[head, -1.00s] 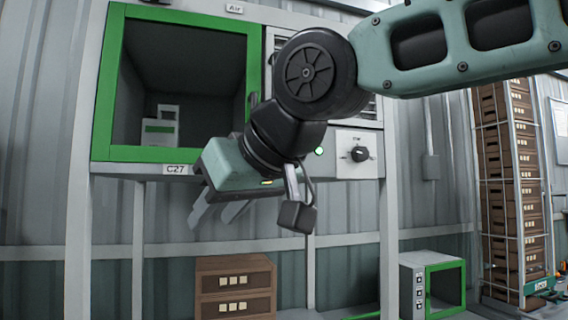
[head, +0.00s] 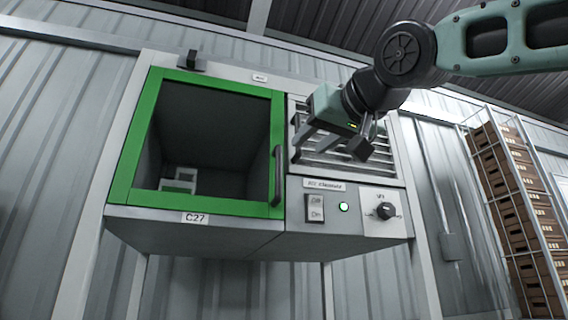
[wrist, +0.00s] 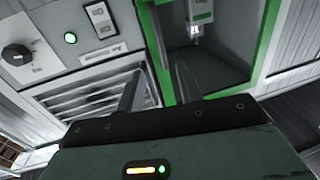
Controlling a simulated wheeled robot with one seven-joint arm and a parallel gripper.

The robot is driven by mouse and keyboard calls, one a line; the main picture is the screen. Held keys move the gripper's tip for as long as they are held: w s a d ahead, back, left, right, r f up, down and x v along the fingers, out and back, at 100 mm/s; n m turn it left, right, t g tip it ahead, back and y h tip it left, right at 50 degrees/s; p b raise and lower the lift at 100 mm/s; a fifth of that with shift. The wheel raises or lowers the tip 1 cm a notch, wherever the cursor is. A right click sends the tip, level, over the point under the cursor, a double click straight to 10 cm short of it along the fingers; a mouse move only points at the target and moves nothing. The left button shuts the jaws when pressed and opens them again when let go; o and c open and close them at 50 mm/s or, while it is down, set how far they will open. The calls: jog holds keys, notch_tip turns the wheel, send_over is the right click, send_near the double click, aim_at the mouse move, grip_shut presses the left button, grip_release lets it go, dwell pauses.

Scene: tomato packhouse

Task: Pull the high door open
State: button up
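The high door (head: 124,165) is a green frame around a see-through pane, on a raised grey cabinet labelled C27. It looks closed. Its dark upright handle (head: 278,176) is on the right side of the frame. My gripper (head: 298,146) is open and empty, just right of the handle and level with its upper part, in front of the louvred panel. In the wrist view my two fingers (wrist: 158,75) stand apart, with the green door frame (wrist: 158,48) beyond them.
A control panel with a rocker switch (head: 315,208), a lit green lamp (head: 343,207) and a black knob (head: 385,211) is below the louvres (head: 345,160). Stacked brown crates (head: 515,205) stand in a rack at right. A pale object (head: 180,178) is inside the cabinet.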

aim_at(280, 168)
jog(key=p+x, duration=0.3)
jog(key=x, duration=0.9)
jog(key=shift+s+p, duration=0.1)
jog(key=shift+p, duration=0.25)
grip_shut()
